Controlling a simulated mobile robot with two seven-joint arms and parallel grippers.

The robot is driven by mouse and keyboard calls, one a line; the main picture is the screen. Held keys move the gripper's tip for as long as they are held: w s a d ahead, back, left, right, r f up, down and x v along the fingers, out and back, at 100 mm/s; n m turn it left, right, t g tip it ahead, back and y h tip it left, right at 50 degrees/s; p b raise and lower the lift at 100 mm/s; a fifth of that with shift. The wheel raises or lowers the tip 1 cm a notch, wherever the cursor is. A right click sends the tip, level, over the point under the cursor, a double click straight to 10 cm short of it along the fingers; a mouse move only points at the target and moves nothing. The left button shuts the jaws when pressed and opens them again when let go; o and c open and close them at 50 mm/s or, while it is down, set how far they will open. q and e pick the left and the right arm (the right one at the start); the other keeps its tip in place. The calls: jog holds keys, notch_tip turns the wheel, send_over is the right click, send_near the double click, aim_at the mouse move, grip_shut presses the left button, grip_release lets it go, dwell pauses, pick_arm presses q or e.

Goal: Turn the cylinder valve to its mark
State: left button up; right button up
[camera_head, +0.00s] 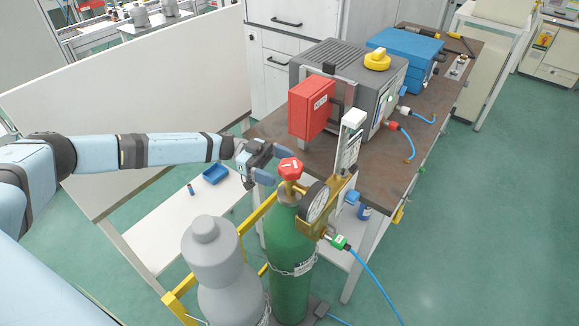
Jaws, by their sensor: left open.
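The cylinder valve is a red knob (290,168) with a white mark on it, on top of the green gas cylinder (288,252). A brass regulator with a round gauge (317,203) is fitted to the right of the valve. My left gripper (273,165) comes in from the left and is open, with its fingers close to the left side of the red knob. I cannot tell whether a finger touches the knob. My right gripper is not in view.
A grey compressor-like cylinder (212,255) stands left of the green cylinder in a yellow-framed cart. Behind is a brown workbench (385,160) with a red box (312,107), a grey machine and a blue case (405,50). A blue hose (375,282) runs down right. A white partition stands behind my left arm.

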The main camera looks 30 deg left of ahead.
aim_at(289, 171)
pick_arm(q)
jog(key=shift+d+p, duration=0.3)
jog(key=shift+d, duration=1.55)
